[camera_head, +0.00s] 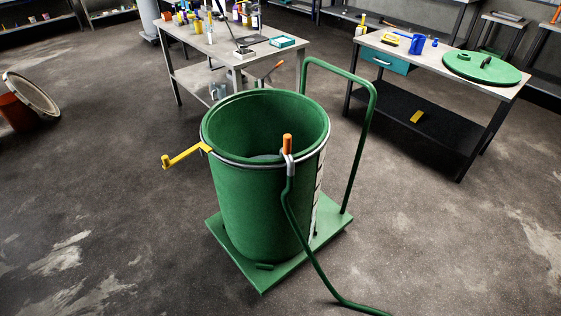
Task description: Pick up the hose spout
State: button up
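The hose spout (288,157) is a grey metal piece with an orange top. It sits upright at the near right rim of a large open green drum (250,205). A green hose (299,235) runs from its lower end down the outside of the drum to the floor. The drum's inside is mostly hidden by its wall. My gripper does not show in the head view.
The drum stands on a green trolley (334,228) with a tall handle (362,145). A yellow lever (184,157) juts left from the rim. Two workbenches stand behind, the right one bearing a green lid (482,70).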

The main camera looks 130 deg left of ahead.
aim_at(285, 152)
jog(key=u, duration=3.6)
jog(key=k, duration=0.25)
jog(key=z, duration=0.35)
jog(key=i, duration=1.65)
jog(key=u, duration=2.8)
jog(key=i, duration=0.35)
jog(key=z, duration=0.1)
